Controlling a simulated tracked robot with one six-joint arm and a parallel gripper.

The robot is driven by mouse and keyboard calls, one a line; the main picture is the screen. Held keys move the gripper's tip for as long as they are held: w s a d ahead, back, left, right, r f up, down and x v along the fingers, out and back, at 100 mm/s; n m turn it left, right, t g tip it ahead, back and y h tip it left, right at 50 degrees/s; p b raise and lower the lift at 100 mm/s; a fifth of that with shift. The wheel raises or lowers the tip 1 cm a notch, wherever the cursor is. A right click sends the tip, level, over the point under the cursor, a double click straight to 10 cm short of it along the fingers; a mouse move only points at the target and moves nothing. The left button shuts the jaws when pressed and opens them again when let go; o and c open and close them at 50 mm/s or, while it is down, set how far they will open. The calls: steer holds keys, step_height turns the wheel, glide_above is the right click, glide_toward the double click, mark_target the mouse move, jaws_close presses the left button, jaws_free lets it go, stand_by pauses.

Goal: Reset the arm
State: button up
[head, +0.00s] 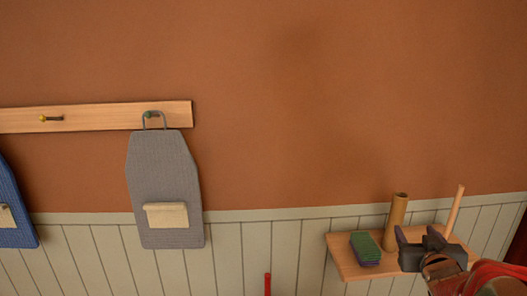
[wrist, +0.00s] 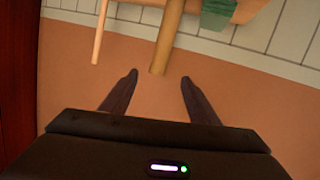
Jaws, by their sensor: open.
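My gripper (head: 416,230) is at the lower right of the head view, in front of the small wooden shelf. Its two dark fingers are apart and nothing shows held between them. In the wrist view my gripper (wrist: 159,77) points toward the orange wall, and the end of a tan tube (wrist: 166,42) appears between the fingertips. I cannot tell how far the tube is from the fingers. In the head view the tube (head: 396,218) stands upright on the shelf, just left of and behind my gripper.
The wooden shelf (head: 345,262) holds a green and purple block (head: 365,249) and a thin wooden stick (head: 455,210). The wall (head: 330,100) above is bare.

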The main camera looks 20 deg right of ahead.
steer(key=w+a+g+y, duration=0.1)
steer(key=w+a+g, duration=0.1)
steer(key=a, duration=0.8)
steer(key=s+a+f+n+g+y, duration=0.1)
steer(key=s+a, duration=0.3)
steer(key=a, duration=0.5)
steer(key=s+a+f+n+g+y, duration=0.1)
steer(key=s+a+y, duration=0.3)
steer(key=a, duration=0.6)
steer(key=s+a+f+n+g+y, duration=0.2)
steer(key=s+a, duration=0.3)
steer(key=a, duration=0.5)
steer(key=shift+n+g, duration=0.5)
steer(key=shift+g, duration=0.2)
steer(key=shift+f, duration=0.1)
